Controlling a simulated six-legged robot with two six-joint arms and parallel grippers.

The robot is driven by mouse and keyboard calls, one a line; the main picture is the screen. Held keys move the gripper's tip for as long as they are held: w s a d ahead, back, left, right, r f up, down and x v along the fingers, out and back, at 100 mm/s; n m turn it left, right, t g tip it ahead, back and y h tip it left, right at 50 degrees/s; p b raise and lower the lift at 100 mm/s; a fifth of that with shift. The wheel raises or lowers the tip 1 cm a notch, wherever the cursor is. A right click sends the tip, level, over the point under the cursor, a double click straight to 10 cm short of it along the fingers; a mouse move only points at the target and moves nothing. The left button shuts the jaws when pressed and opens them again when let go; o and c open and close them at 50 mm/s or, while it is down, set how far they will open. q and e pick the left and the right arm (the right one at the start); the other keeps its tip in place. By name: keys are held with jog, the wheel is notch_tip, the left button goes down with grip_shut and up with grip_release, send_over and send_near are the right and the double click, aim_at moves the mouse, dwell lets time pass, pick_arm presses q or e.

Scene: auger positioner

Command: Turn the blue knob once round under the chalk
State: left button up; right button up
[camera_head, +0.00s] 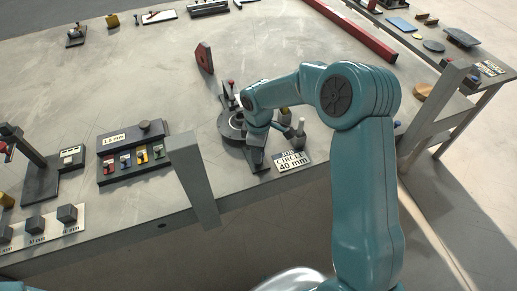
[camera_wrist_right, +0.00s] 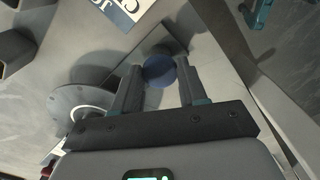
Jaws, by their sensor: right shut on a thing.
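My right gripper (camera_wrist_right: 159,70) has its two dark fingers on either side of the round blue knob (camera_wrist_right: 158,74) in the right wrist view, shut on it. In the head view my right arm reaches over the bench to a small round device with a dark disc (camera_head: 229,125). The knob is hidden there behind my wrist. The grey disc (camera_wrist_right: 72,108) with a pale ring also shows left of the fingers in the wrist view. An upright part with a red top (camera_head: 231,84) stands at the disc's far side. I cannot make out the chalk clearly. My left gripper is not in view.
A dark block with coloured levers (camera_head: 134,155) stands to the left. A red wedge-shaped piece (camera_head: 204,57) stands behind. The bench (camera_head: 130,75) is largely clear at the back left.

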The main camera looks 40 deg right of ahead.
jog(key=shift+w+r, duration=0.1)
jog(key=o, duration=1.1)
jog(key=shift+c, duration=0.2)
notch_tip(320, 180, up, 16)
jog(key=shift+r, duration=0.15)
jog(key=shift+s, duration=0.2)
